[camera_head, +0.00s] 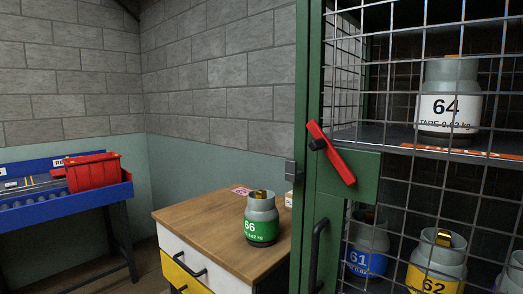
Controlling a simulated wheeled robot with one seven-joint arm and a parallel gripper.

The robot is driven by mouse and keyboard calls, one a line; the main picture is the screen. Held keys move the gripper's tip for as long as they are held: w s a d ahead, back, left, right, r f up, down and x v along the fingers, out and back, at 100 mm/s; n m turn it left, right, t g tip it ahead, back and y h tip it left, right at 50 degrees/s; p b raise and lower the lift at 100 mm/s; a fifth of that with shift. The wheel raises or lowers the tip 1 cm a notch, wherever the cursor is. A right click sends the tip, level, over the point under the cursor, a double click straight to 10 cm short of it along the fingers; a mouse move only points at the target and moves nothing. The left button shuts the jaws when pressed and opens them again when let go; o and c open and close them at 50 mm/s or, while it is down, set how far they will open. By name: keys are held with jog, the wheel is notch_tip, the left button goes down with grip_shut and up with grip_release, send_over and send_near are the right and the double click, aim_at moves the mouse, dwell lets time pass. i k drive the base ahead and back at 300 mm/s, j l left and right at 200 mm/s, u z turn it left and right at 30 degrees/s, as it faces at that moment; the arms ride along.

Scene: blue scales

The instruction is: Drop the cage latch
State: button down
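The cage latch (334,158) is a red bar on the green cage frame. It is tilted, with its upper end to the left and its lower end to the right. A dark knob (317,144) sits at its upper left part. The green cage door (355,180) with wire mesh fills the right side and looks closed. A black pull handle (317,255) is below the latch. A small grey block (290,172) sits on the post left of the latch. My gripper is not in view.
Behind the mesh stand cylinders 64 (446,105), 61 (368,250) and 62 (437,265). Left of the cage, cylinder 66 (261,220) stands on a wooden-topped cabinet (195,222). A red bin (93,172) sits on a blue bench (40,208) at far left.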

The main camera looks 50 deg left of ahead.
aim_at(321, 142)
jog(key=u, duration=1.05)
